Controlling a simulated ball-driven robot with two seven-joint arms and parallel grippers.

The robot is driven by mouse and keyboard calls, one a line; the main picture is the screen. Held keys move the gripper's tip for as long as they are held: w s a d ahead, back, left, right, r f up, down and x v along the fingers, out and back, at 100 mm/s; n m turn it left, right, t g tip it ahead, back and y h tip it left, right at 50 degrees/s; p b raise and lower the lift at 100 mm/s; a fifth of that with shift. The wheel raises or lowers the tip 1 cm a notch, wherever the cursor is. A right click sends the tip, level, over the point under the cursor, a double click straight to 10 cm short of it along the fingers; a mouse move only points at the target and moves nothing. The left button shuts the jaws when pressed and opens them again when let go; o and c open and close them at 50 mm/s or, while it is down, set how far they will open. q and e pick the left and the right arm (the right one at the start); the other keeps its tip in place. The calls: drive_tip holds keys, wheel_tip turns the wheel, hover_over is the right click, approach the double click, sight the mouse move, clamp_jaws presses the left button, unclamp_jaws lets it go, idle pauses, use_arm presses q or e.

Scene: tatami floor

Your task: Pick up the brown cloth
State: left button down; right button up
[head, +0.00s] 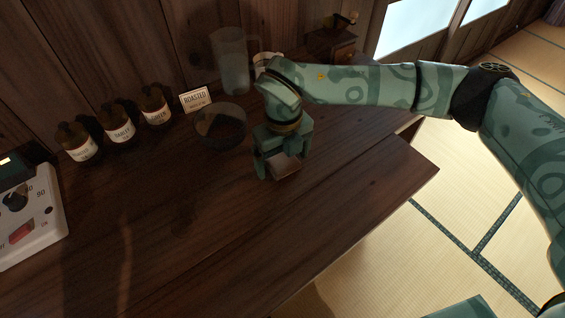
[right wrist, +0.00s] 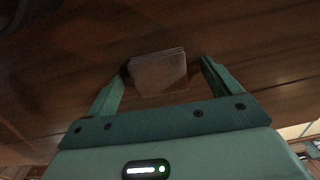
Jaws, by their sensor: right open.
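The brown cloth (head: 286,165) is a small folded square on the dark wooden counter, under my right gripper in the head view. In the right wrist view the cloth (right wrist: 158,73) lies between the two fingers, with its layered folded edge showing. My right gripper (head: 276,172) points down over the cloth with its fingers apart, one on each side; it also shows in the right wrist view (right wrist: 165,78). I cannot tell whether the left finger touches the cloth's edge. The gripper hides part of the cloth in the head view. My left gripper is not in view.
A dark bowl (head: 221,127) stands just left of the gripper, with a sign (head: 196,99) and a clear pitcher (head: 231,62) behind it. Several labelled bottles (head: 118,126) and a white device (head: 32,219) are further left. The front of the counter (head: 200,250) is clear.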

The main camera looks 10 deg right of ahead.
sight(283, 162)
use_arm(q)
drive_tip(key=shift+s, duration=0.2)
use_arm(e)
drive_tip(key=shift+r, duration=0.1)
drive_tip(key=c, duration=1.1)
drive_tip(key=shift+o, duration=0.2)
drive_tip(key=shift+r+p, duration=0.35)
drive_tip(key=shift+r, duration=0.25)
drive_tip(key=r+p, duration=0.1)
drive_tip(key=r, duration=0.2)
drive_tip(key=shift+s+p, duration=0.2)
drive_tip(key=shift+p, duration=0.1)
use_arm(q)
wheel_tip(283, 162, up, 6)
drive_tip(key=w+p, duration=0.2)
drive_tip(key=p, duration=0.2)
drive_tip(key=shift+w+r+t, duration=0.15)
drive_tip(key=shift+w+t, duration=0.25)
use_arm(e)
drive_tip(key=s+a+r, duration=0.2)
drive_tip(key=s+r, duration=0.6)
drive_tip(key=s, duration=0.5)
drive_tip(key=shift+s+a+r, duration=0.2)
drive_tip(key=shift+a+r, duration=0.15)
drive_tip(key=shift+r, duration=0.05)
use_arm(q)
drive_tip(key=shift+p, duration=0.3)
use_arm(e)
drive_tip(key=shift+o, duration=0.5)
drive_tip(key=shift+d, duration=0.1)
